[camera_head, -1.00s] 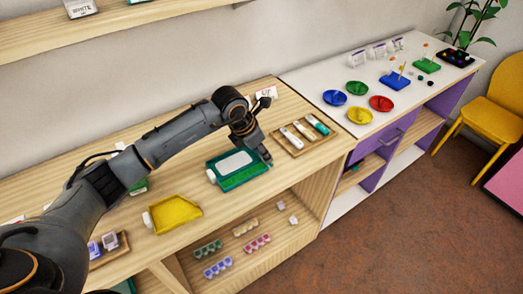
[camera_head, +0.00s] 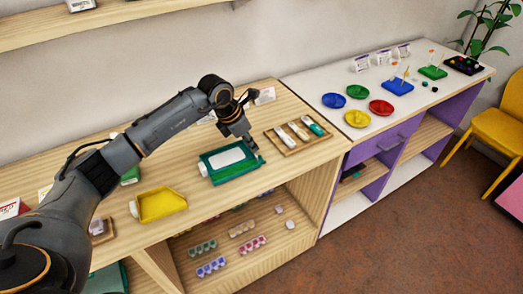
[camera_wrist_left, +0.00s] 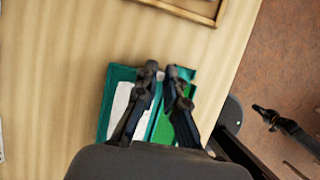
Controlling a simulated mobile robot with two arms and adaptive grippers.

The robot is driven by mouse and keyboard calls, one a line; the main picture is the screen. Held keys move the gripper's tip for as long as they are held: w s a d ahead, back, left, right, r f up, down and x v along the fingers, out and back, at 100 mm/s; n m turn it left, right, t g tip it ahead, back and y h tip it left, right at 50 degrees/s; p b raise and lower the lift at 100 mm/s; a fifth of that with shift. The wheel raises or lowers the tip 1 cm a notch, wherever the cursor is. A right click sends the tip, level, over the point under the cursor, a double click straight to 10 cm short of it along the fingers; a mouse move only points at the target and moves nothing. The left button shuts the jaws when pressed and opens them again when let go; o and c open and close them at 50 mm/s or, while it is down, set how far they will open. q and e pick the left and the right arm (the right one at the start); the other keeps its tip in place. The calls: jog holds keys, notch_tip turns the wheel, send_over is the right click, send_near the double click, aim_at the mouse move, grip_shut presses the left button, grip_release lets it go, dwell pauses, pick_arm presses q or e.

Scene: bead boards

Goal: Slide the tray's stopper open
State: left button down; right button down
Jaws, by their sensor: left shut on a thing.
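The green tray (camera_head: 235,175) lies on the wooden cabinet top, with a white panel (camera_head: 229,157) on it and a white knob at its left end. My left gripper (camera_head: 252,149) is at the tray's right end, pointing down. In the left wrist view, its fingers (camera_wrist_left: 164,76) are shut on a small teal part at the tray's edge, which I take to be the stopper. The fingers hide most of that part, so I cannot tell how far it has slid. The tray (camera_wrist_left: 118,78) also shows beneath the fingers there.
A yellow tray (camera_head: 160,204) lies to the left near the front edge. A wooden holder (camera_head: 293,149) with several tubes stands to the right. Coloured bowls (camera_head: 358,119) stand on the white top beyond. Open shelves below hold several bead strips (camera_head: 211,266).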

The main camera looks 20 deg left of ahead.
aim_at(234, 159)
pick_arm(q)
jog(key=shift+a, duration=0.3)
jog(key=c, duration=1.4)
grip_release()
jog(key=shift+a+f, duration=0.1)
jog(key=shift+a, duration=0.4)
jog(key=shift+d, duration=0.25)
jog(key=v, duration=1.2)
pick_arm(e)
jog(key=a, duration=0.2)
jog(key=shift+a+r, duration=0.15)
jog(key=shift+a, duration=0.15)
